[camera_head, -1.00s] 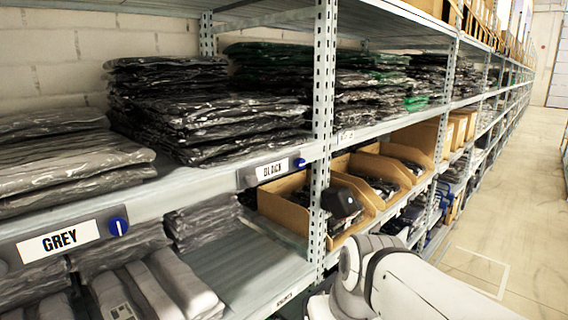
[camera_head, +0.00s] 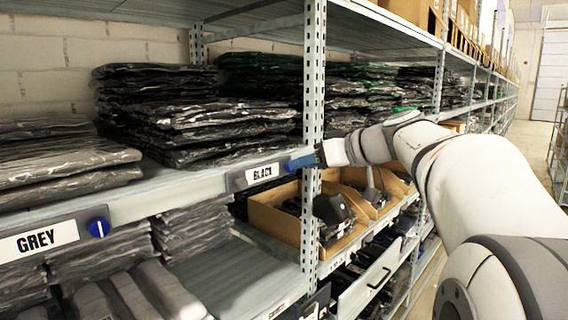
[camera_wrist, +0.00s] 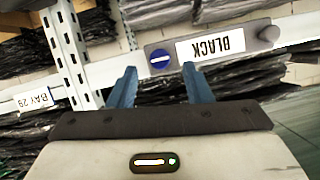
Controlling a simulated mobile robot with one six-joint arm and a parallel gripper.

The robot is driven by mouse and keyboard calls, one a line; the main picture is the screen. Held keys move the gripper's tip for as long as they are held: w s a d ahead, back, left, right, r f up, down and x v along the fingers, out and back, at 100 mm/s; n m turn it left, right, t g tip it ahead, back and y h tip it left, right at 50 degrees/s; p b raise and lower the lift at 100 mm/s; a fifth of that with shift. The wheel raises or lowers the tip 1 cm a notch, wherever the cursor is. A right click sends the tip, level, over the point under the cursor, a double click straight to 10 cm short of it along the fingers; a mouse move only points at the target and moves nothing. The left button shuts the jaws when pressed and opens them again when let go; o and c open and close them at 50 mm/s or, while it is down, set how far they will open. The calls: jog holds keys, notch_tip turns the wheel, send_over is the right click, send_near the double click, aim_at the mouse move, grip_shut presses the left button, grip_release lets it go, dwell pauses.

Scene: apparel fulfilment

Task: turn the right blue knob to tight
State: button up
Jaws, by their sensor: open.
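The right blue knob (camera_wrist: 160,60) sits beside the BLACK label (camera_wrist: 210,47) on a grey plate on the shelf edge. In the wrist view its white mark lies roughly along the length of the label. My gripper (camera_wrist: 160,71) is open, with its two blue fingers pointing at the knob, one to each side in the picture. I cannot tell whether they touch it. In the head view my gripper (camera_head: 303,161) is at the right end of the BLACK label (camera_head: 262,173) and largely covers the knob. The left blue knob (camera_head: 99,227) is beside the GREY label (camera_head: 40,241), its mark upright.
A perforated shelf post (camera_head: 313,100) stands close to my gripper. Bagged black garments (camera_head: 190,120) are stacked above the label. Cardboard bins (camera_head: 285,222) sit on the shelf below. The aisle on the right has free floor.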

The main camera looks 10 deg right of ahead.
jog(key=shift+x, duration=1.5)
jog(key=shift+c, duration=0.4)
grip_shut()
